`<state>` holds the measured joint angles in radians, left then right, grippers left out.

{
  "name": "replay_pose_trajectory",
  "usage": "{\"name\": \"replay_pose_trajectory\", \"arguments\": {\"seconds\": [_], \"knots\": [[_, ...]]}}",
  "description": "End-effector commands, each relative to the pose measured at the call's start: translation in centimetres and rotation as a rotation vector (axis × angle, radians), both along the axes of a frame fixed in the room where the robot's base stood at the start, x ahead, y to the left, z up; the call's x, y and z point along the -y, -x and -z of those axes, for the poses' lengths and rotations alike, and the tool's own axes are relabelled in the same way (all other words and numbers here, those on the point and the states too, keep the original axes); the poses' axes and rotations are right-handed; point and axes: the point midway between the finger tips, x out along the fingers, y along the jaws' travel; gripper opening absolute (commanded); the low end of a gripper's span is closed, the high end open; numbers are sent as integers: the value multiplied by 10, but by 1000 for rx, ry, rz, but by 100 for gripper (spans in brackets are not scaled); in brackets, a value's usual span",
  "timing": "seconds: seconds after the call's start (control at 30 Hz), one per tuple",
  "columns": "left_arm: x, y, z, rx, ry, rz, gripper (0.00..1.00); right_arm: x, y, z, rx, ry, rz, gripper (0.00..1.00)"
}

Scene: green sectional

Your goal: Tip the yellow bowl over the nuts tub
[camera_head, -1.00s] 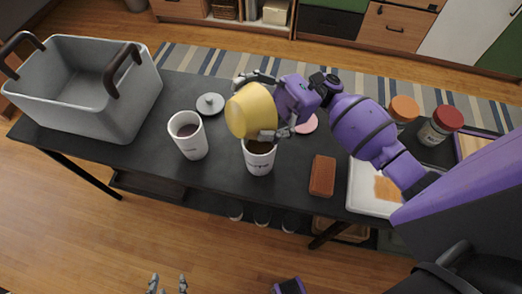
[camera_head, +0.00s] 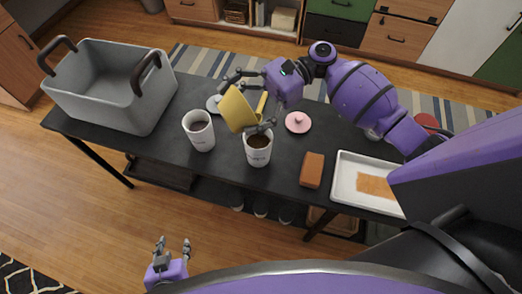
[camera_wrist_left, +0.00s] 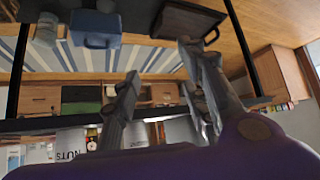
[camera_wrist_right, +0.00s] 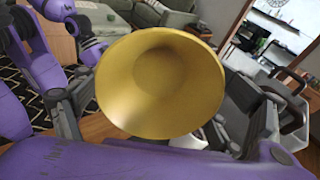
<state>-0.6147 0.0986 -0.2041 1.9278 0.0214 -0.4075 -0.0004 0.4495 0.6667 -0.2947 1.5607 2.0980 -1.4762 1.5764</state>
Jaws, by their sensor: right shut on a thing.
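The yellow bowl (camera_head: 238,110) is held in my right gripper (camera_head: 248,103), tilted well over above the right white tub (camera_head: 258,150). The bowl fills the middle of the right wrist view (camera_wrist_right: 160,85), smooth and plain yellow, between the fingers. The right tub holds something brown; its label is too small to read in the head view. The word NUTS shows on a tub (camera_wrist_left: 70,148) in the left wrist view. My left gripper (camera_head: 172,248) is open and empty, low in front of the table.
A grey basket (camera_head: 110,95) with brown handles stands at the table's left end. A pink lid (camera_head: 298,122), a grey lid (camera_head: 213,104), a brown block (camera_head: 312,170) and a white tray (camera_head: 350,180) lie on the dark table (camera_head: 225,170).

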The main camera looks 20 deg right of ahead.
Motion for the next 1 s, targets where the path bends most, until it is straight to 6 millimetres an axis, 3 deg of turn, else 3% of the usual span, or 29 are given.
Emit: {"name": "replay_pose_trajectory", "arguments": {"seconds": [0.13, 0.27, 0.33, 0.5, 0.67, 1.0], "knots": [[-3, 6, 6, -16, -5, 0, 40, 0, 1, 4, -8, -1, 0, 50], [-5, -9, -9, 22, -8, -4, 40, -4, 1, -7, 19, 53, -2, 50], [-6, -20, -21, 50, -9, -6, 40, -7, 1, -15, 46, 119, -4, 50], [-5, -27, -28, 72, -5, -9, 40, -22, 6, -22, 100, 359, -5, 50], [-4, -25, -25, 65, -1, -12, 40, -29, 8, -26, 119, 476, 0, 50], [-2, -17, -16, 42, 1, -11, 40, -30, 8, -28, 132, 523, -2, 50]]}}
